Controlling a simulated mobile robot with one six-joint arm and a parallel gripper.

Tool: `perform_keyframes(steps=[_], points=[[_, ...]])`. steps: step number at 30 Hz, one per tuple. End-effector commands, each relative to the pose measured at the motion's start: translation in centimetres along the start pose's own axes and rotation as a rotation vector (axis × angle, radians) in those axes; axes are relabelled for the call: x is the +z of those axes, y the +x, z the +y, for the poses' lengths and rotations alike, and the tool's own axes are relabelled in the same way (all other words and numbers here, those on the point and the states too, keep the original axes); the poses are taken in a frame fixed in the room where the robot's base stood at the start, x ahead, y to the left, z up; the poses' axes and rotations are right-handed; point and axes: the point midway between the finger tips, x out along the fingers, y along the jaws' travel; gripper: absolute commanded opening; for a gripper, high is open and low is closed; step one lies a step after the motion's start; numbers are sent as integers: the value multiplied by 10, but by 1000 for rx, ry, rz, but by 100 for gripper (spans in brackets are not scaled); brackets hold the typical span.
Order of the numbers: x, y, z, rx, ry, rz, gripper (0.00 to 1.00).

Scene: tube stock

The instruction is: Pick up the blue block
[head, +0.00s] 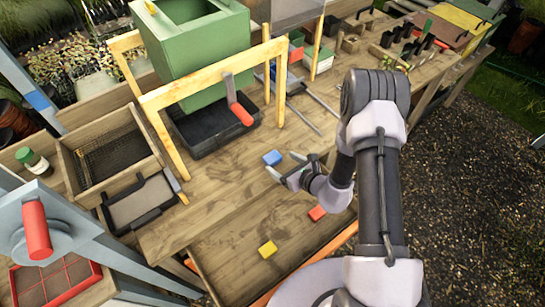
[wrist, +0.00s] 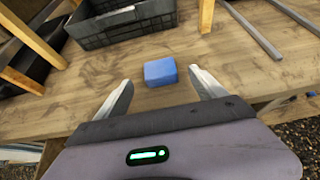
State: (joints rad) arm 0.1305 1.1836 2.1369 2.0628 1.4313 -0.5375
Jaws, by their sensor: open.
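The blue block (head: 272,158) lies on the wooden bench top, in front of a black crate. In the wrist view the blue block (wrist: 160,72) sits just beyond my fingertips, roughly centred between them. My gripper (head: 284,165) is open and empty, low over the bench near its front edge. Its two fingers also show apart in the wrist view (wrist: 160,78). The block is apart from both fingers, as far as I can see.
A black crate (wrist: 120,22) stands behind the block under a yellow wooden frame (head: 160,100). Grey metal bars (wrist: 252,30) lie at the right. A red block (head: 317,213) and a yellow block (head: 267,249) lie on a lower shelf. Bare bench surrounds the block.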

Motion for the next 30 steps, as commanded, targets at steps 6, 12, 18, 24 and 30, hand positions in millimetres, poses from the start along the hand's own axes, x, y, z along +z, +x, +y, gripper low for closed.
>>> perform_keyframes(steps=[6, 12, 18, 24, 30], points=[[1, 31, 1, 3, -2, -1, 80], [2, 68, 2, 3, -1, 0, 80], [3, 72, 1, 1, 1, 0, 80], [3, 72, 1, 1, 1, 0, 53], [3, 72, 1, 1, 1, 0, 15]])
